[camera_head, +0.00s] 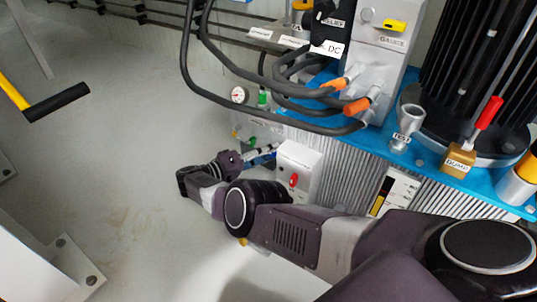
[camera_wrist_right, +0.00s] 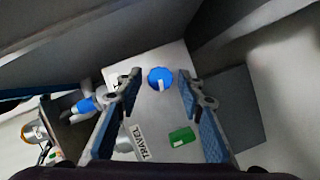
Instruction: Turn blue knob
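The blue knob (camera_wrist_right: 160,79) is round with a short white mark. It sits on a pale panel in the right wrist view. My right gripper (camera_wrist_right: 159,84) is open, with one blue-padded finger on each side of the knob. Gaps show between the fingers and the knob, and nothing is held. In the head view my right gripper (camera_head: 262,155) reaches in low beside the pump unit, near a white box. I cannot make out the blue knob there. My left gripper is not in view.
A green knob (camera_wrist_right: 181,137) and a TRAVEL label (camera_wrist_right: 138,141) are on the same panel. In the head view the white box (camera_head: 301,160) with a red switch (camera_head: 293,181) stands close to the gripper. Black hoses (camera_head: 270,92) hang above. The floor (camera_head: 130,140) at left is clear.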

